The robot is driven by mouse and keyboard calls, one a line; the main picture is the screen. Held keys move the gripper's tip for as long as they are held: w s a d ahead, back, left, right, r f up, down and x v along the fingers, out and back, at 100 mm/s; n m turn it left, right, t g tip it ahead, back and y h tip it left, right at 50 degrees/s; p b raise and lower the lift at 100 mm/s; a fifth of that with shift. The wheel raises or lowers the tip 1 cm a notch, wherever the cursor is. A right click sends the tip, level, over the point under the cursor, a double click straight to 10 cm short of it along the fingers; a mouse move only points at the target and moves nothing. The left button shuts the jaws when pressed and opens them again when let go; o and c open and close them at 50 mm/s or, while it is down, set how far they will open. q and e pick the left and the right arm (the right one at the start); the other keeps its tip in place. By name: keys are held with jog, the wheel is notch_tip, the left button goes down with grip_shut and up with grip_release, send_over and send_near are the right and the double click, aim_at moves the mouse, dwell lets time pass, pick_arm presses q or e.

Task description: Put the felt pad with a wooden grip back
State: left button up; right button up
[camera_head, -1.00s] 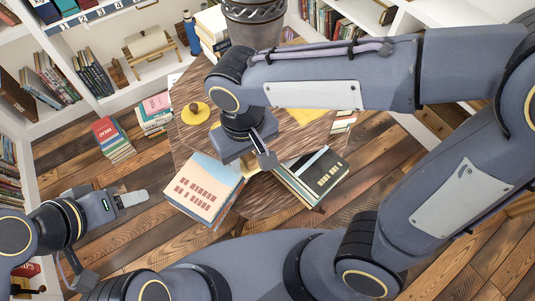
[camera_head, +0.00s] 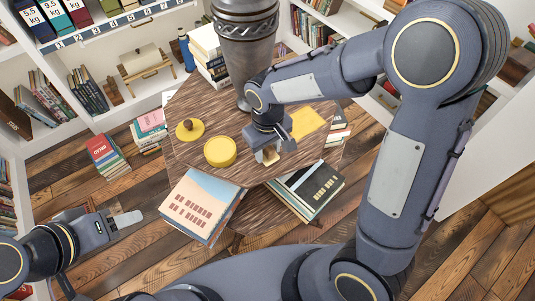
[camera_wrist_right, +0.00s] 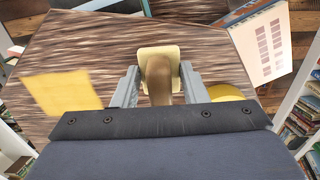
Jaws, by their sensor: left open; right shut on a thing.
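The felt pad with a wooden grip shows in the right wrist view as a pale yellow pad (camera_wrist_right: 158,53) on a brown wooden grip. My right gripper (camera_wrist_right: 159,80) is shut on the grip. In the head view the pad (camera_head: 270,156) is small below my right gripper, over the front part of the wooden table (camera_head: 215,105); whether it touches the top I cannot tell. A yellow round tub (camera_head: 220,152) stands left of it, and a yellow lid with a dark knob (camera_head: 190,130) lies further left. My left gripper (camera_head: 124,219) is open and empty, left of the table.
A yellow square sheet (camera_head: 308,122) lies right of my right gripper. A tall dark vase (camera_head: 246,50) stands at the table's back. Books (camera_head: 201,208) and more books (camera_head: 308,188) stick out below the table's front edge. Shelves line the room.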

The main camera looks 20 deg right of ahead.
aim_at(267, 156)
jog(key=shift+f, duration=1.45)
jog(key=shift+f+b, duration=0.2)
jog(key=shift+b, duration=0.1)
jog(key=o, duration=0.9)
jog(key=shift+o, duration=0.2)
jog(key=shift+r, duration=0.15)
